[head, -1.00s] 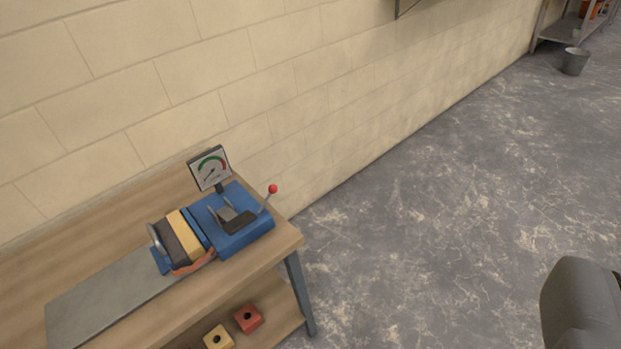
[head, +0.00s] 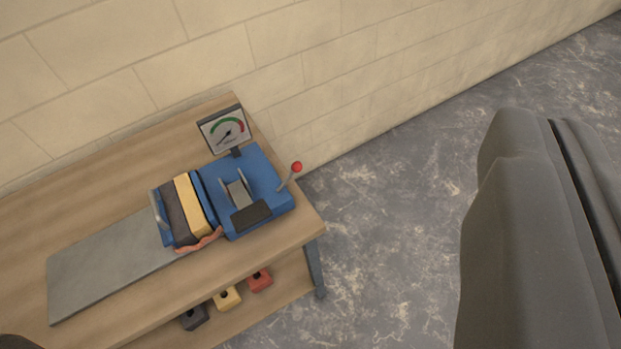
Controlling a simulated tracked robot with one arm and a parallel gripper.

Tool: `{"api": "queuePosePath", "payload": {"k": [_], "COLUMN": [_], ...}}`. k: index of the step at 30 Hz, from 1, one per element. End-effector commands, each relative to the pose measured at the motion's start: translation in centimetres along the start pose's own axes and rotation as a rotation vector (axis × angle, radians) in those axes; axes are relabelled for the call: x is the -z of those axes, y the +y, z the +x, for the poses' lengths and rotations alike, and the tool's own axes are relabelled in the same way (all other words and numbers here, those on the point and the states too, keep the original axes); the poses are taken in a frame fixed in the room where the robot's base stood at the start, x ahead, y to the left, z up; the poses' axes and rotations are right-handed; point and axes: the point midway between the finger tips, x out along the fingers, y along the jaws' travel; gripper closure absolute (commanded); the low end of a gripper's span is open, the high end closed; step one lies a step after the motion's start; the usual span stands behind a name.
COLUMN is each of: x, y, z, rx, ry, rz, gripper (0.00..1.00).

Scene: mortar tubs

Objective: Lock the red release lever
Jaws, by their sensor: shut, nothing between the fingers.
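The release lever is a thin grey rod with a red ball knob (head: 296,167), at the right side of a blue bench device (head: 262,178). It stands up from the device and leans to the right. A small gauge (head: 225,130) with a green and red arc stands behind the device. A dark and yellow block pair (head: 190,208) sits at the device's left end, with an orange-brown strip at its front. A large dark grey part of my own arm fills the right side, well apart from the lever. My gripper's fingertips do not show.
The device stands on a wooden bench (head: 100,193) against a pale block wall (head: 300,60). A grey plate (head: 110,262) lies to its left. Red (head: 259,280), yellow (head: 228,297) and dark (head: 193,317) blocks sit on the lower shelf. The floor right of the bench is clear.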

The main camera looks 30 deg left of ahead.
Motion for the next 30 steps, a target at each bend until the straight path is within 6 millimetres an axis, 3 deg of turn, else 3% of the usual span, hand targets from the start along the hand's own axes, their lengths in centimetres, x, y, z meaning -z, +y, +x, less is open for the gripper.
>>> {"api": "queuePosePath", "payload": {"k": [4, 7, 12, 18, 24, 30], "x": [-1.2, -3.9, -11.4, -20.3, -27.8, -33.6], "y": [-0.4, -2.2, -5.4, -9.8, -14.2, -18.0], "z": [1.3, 4.2, 10.4, 16.3, 20.4, 23.6], "rx": [0.019, 0.059, 0.169, 0.303, 0.428, 0.546], "ry": [-0.034, -0.112, -0.325, -0.588, -0.832, -1.041], "rz": [0.028, 0.089, 0.265, 0.508, 0.762, 1.03], "gripper": [1.0, 1.0, 1.0, 1.0, 1.0, 1.0]}}
